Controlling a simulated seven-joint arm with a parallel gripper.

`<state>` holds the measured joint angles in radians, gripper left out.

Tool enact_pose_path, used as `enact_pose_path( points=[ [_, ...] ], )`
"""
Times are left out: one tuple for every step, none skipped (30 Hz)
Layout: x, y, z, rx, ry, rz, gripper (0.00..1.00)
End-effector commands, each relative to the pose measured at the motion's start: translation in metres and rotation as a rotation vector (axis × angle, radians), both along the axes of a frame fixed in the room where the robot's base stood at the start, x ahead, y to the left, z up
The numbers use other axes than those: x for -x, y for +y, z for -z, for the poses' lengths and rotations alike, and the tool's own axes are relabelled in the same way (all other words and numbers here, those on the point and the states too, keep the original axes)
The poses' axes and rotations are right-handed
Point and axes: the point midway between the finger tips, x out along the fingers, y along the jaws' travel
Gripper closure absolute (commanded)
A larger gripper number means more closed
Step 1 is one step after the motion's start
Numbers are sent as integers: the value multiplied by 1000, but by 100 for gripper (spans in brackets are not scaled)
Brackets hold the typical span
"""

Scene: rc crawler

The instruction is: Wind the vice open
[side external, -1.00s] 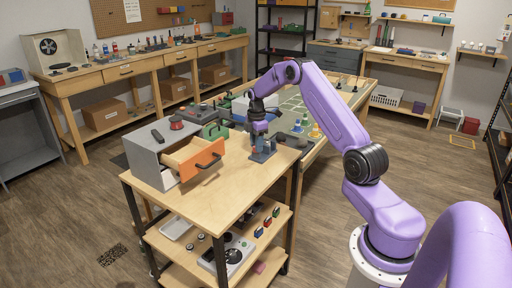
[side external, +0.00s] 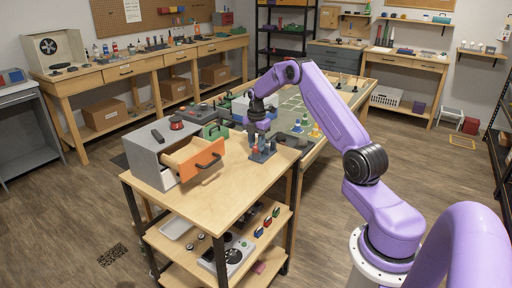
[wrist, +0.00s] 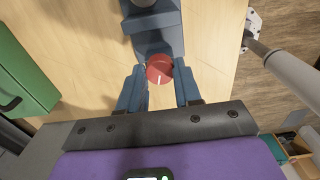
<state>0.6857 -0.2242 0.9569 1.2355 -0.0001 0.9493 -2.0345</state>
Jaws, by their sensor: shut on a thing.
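The vice (side external: 264,156) is a small blue-grey block on the right part of the wooden cart top in the side view. In the wrist view its blue-grey body (wrist: 158,40) is at the top, with a round red knob (wrist: 160,70) bearing a white mark at its near end. My gripper (wrist: 160,88) is shut on the red knob, one blue finger on each side. In the side view my gripper (side external: 257,138) points down at the vice and hides part of it. The jaw gap cannot be made out.
A grey cabinet (side external: 150,165) with an open orange-fronted drawer (side external: 198,161) stands left of the vice. A green box (side external: 216,131) is behind the drawer and shows in the wrist view (wrist: 20,75). The cart top's front is clear.

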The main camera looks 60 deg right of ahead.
Motion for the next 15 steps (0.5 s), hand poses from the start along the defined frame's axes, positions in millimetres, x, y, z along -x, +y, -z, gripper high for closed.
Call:
enact_pose_path(
  points=[
    [0,0,-1,0,-1,-2,97],
    [0,0,-1,0,-1,-1,97],
    [0,0,-1,0,-1,-1,97],
    [0,0,-1,0,-1,0,97],
    [0,0,-1,0,-1,0,97],
    [0,0,-1,0,-1,-2,97],
    [0,0,-1,0,-1,-10,97],
    [0,0,-1,0,-1,-24,97],
    [0,0,-1,0,-1,-50,97],
    [0,0,-1,0,-1,-77,97],
    [0,0,-1,0,-1,-106,97],
    [0,0,-1,0,-1,-144,97],
    [0,0,-1,0,-1,-172,97],
    [0,0,-1,0,-1,-196,97],
    [0,0,-1,0,-1,-224,97]
  ],
)
